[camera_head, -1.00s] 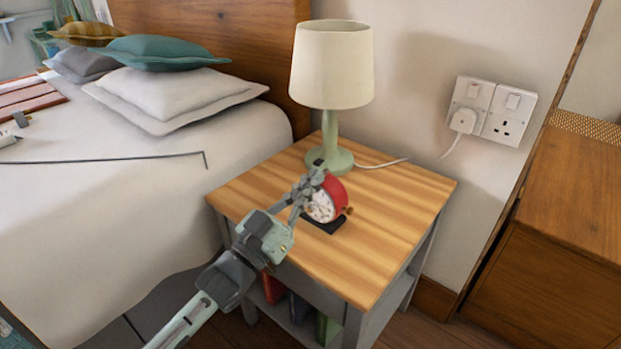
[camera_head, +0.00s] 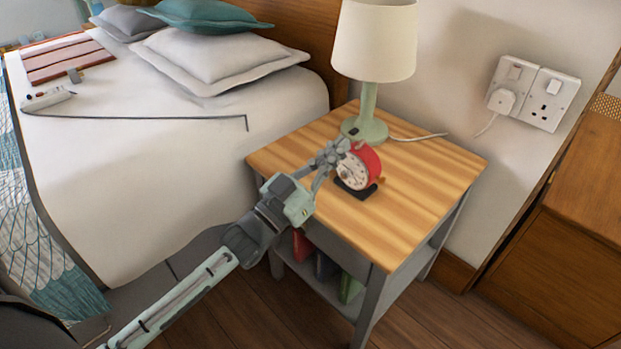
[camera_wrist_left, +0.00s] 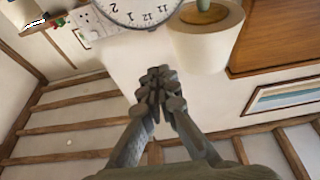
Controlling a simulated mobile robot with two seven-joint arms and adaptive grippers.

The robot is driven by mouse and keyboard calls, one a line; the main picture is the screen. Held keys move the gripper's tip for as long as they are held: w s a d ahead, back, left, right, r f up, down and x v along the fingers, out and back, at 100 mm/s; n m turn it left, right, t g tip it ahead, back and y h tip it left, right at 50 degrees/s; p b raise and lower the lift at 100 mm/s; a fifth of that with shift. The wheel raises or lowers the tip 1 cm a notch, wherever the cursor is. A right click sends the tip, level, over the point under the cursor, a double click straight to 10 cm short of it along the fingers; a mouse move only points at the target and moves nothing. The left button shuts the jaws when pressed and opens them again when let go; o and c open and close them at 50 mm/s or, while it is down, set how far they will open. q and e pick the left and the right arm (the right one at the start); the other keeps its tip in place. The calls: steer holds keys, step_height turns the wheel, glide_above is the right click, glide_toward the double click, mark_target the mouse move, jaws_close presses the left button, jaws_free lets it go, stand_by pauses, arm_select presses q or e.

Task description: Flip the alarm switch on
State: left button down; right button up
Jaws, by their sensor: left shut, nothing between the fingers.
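A red alarm clock (camera_head: 369,160) with a white dial stands on a dark base on the wooden nightstand (camera_head: 425,180). A small brass-coloured part shows at its right side; I cannot make out which part is the alarm switch. My left gripper (camera_head: 336,150) is shut and empty, at the upper left of the clock and in front of part of it. Whether it touches the clock is unclear. In the left wrist view the closed fingers (camera_wrist_left: 158,78) point toward the dial (camera_wrist_left: 135,8), which shows upside down and cut by the top edge. My right gripper is not in view.
A lamp (camera_head: 374,45) with a green base stands just behind the clock, its cord running right toward the wall sockets (camera_head: 547,98). The bed (camera_head: 190,150) is at the left, a wooden cabinet (camera_head: 560,255) at the right. The nightstand's right and front areas are clear.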

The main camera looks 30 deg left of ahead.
arm_select(q)
steer(key=s+a+f, duration=0.2)
steer(key=s+f, duration=0.2)
steer(key=s, duration=0.1)
steer(key=shift+f+b, duration=0.3)
steer(key=shift+f, duration=0.05)
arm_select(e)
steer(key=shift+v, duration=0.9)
arm_select(q)
steer(key=shift+s, duration=0.15)
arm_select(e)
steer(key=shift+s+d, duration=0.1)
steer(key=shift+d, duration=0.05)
